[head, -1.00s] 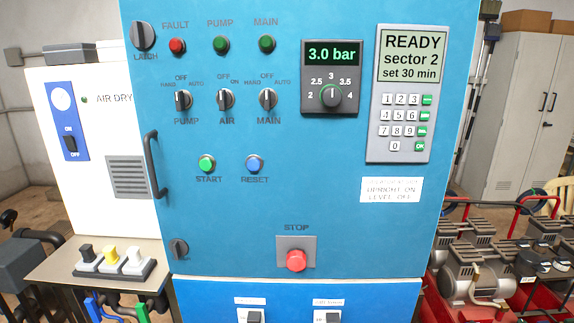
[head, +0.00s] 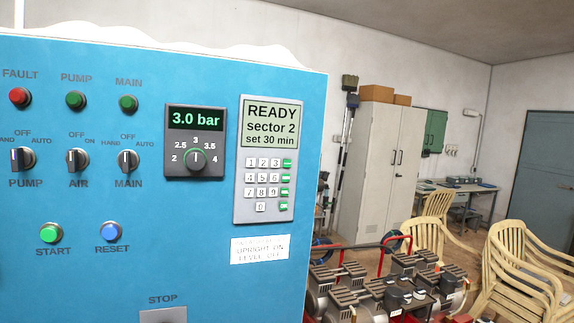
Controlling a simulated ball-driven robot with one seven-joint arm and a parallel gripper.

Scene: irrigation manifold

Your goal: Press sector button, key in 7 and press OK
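The keypad unit (head: 240,190) is on the right part of the blue cabinet front, in the head view. Its screen (head: 271,125) reads READY, sector 2, set 30 min. Below the screen are white number keys, with the 7 key (head: 250,191) at the left of the third row. A column of green keys stands at the right; the upper ones have labels too small to read. The lowest green key (head: 284,206) is the OK key, its label hardly readable now. My gripper is not in view.
The blue cabinet (head: 130,270) also carries a pressure dial (head: 197,159) reading 3.0 bar, selector switches, START (head: 51,233) and RESET (head: 110,231) buttons. Compressors (head: 390,280), stacked chairs (head: 525,265) and a grey locker (head: 380,160) stand to the right.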

